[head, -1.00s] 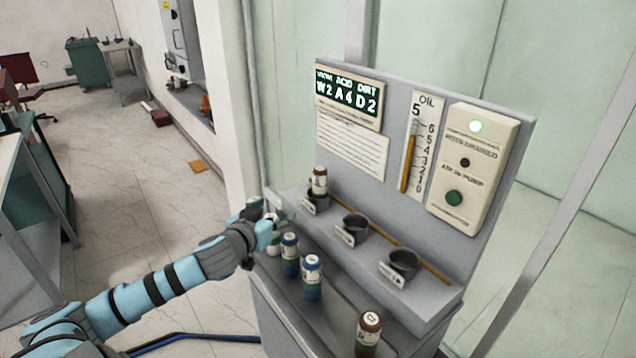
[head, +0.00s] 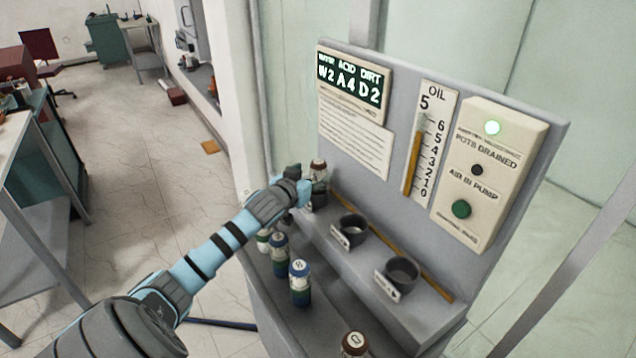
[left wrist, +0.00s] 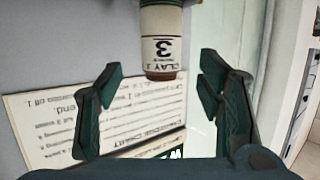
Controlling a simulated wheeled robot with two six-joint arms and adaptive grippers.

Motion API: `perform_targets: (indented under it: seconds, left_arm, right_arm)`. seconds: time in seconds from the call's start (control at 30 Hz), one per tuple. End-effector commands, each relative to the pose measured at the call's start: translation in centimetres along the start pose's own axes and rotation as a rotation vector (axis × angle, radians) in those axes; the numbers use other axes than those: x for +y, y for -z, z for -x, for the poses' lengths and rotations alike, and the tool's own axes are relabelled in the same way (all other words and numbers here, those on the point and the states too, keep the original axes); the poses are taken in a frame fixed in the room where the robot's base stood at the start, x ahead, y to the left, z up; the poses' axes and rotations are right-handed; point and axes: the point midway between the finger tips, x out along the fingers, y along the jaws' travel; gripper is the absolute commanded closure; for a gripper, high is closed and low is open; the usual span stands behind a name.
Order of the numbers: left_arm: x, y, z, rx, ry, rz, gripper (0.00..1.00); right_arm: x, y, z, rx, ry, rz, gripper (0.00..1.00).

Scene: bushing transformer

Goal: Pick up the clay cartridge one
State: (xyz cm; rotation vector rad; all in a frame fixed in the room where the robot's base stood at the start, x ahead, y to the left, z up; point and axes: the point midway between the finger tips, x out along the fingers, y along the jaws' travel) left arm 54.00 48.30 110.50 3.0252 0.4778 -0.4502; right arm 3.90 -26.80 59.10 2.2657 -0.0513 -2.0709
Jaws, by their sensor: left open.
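A clay cartridge (head: 318,168) with a brown cap and white label stands in the leftmost cup of the panel's shelf, partly hidden by my arm in the head view. My right gripper is not in view.
Two dark cups (head: 352,230) and (head: 401,272) sit on the shelf. Blue-labelled cartridges (head: 300,282) stand on the lower ledge, with a brown-capped cartridge (head: 354,345) at the front. The grey panel (head: 400,75) rises behind.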

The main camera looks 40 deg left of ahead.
Motion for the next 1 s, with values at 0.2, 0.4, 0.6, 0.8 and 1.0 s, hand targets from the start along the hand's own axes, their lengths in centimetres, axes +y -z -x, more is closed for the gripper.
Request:
perform_targets:
  seconds: [0.2,0.4,0.6,0.8,1.0]
  left_arm:
    - [-0.2,-0.3,-3.1,0.0,-0.003,0.005,0.39]
    - [-0.2,-0.4,-5.8,0.001,-0.006,0.002,0.39]
    - [-0.2,-0.4,-5.9,0.001,-0.006,-0.001,0.42]
    - [-0.2,-0.4,-5.8,0.001,-0.006,0.0,0.74]
    - [-0.2,-0.3,-5.8,0.002,-0.006,0.0,1.0]
  right_arm:
    - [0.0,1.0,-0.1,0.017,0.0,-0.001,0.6]
    - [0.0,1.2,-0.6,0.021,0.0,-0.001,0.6]
    - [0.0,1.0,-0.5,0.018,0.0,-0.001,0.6]
    - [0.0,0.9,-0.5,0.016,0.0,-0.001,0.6]
    - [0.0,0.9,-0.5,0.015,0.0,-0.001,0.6]
